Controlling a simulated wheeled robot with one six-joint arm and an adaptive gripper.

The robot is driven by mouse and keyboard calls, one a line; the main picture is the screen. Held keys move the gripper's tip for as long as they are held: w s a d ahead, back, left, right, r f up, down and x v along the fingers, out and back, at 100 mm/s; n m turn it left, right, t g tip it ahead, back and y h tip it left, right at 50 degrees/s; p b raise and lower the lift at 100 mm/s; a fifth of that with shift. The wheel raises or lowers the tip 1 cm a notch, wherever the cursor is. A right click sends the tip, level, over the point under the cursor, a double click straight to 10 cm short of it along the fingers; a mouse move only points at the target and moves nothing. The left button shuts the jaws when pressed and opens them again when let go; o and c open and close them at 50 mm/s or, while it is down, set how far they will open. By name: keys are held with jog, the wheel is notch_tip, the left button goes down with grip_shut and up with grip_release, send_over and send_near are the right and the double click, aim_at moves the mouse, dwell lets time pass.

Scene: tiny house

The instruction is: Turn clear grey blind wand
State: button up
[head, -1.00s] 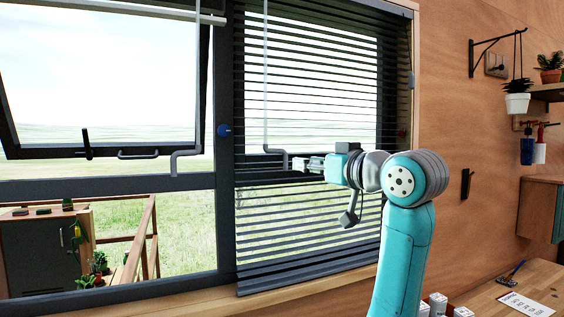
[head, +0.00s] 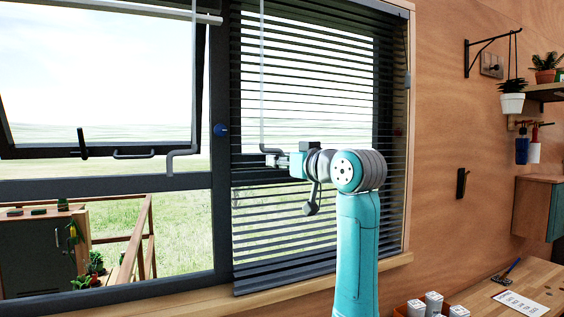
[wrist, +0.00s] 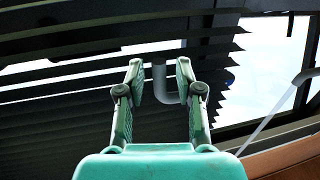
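The clear grey blind wand (head: 262,85) hangs in front of the slatted blind (head: 300,70) in the head view, with a bent crank end at the bottom. My gripper (head: 272,159) is at that lower end, partly covering it. In the wrist view, the wand's hooked end (wrist: 174,97) shows between the two fingertips of my gripper (wrist: 160,80). The fingers are apart, with a gap visible around the hook; I cannot tell whether either one touches it.
A second grey wand (head: 194,80) hangs to the left, before the open window pane. Dark slats lie close behind my gripper. A wooden sill (head: 200,301) runs below. A desk (head: 530,285) with small white containers (head: 434,302) stands at lower right.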

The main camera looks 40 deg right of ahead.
grip_shut()
jog(key=shift+s+a+h, duration=0.1)
jog(key=shift+h, duration=0.4)
jog(key=s+a+m+g+h, duration=0.3)
jog(key=a+m+g+h, duration=0.2)
jog(key=m+g+h, duration=1)
jog(key=shift+m+g, duration=0.4)
jog(key=shift+g, duration=0.2)
jog(key=shift+s+a+g, duration=0.15)
jog(key=shift+g, duration=0.15)
jog(key=shift+o, duration=1.1)
grip_release()
